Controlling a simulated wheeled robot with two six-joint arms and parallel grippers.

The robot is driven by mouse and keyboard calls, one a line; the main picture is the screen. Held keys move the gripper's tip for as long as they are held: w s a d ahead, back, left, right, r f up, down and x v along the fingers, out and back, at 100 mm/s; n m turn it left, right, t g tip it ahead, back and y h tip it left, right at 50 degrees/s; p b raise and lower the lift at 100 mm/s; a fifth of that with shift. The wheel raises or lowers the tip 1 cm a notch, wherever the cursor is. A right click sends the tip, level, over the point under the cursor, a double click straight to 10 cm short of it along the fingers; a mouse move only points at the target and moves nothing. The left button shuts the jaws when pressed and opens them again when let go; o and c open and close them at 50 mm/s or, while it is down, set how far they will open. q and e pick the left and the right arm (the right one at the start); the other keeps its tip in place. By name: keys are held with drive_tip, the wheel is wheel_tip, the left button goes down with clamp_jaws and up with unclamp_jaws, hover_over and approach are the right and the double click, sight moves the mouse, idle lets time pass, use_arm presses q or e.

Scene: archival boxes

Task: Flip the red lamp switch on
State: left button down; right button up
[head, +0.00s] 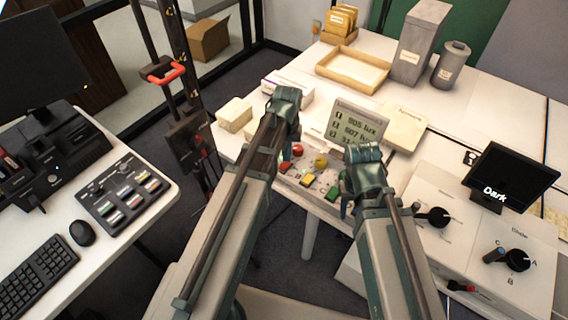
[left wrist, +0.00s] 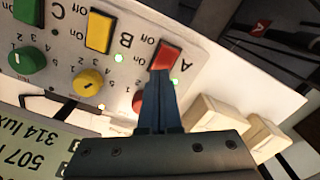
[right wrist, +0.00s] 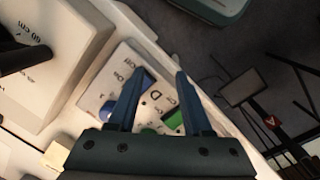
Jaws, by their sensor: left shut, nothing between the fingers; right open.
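The lamp panel (head: 296,182) on the long white bench carries coloured switches and knobs. The red switch (left wrist: 165,57), marked A with On and Off, is in the left wrist view; it also shows in the head view (head: 284,167). My left gripper (left wrist: 161,76) is shut and empty, its tips at the red switch's lower edge in that view; contact is unclear. A small green light (left wrist: 174,82) glows beside the switch. The red knob (left wrist: 138,103) is partly hidden by the fingers. My right gripper (right wrist: 158,74) is open and empty over the panel's D end, near a blue switch (right wrist: 147,79).
The yellow switch (left wrist: 99,32) and yellow knob (left wrist: 88,82) sit beside the red ones. A lux display (head: 357,122) stands behind the panel. White boxes (head: 234,115) lie near its left end. A dark screen (head: 511,172) and dial boxes (head: 480,245) stand right.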

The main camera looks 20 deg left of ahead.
use_arm(q)
wheel_tip(320, 180, up, 6)
drive_tip(key=p, duration=0.5)
drive_tip(key=s+d+m+y, duration=0.1)
drive_tip(key=s+d+m, duration=0.4)
drive_tip(key=s+d, duration=0.5)
drive_tip(key=s, duration=0.4)
drive_tip(key=shift+s+d+m, duration=0.15)
drive_tip(key=shift+d+m, duration=0.1)
drive_tip(key=shift+m, duration=0.15)
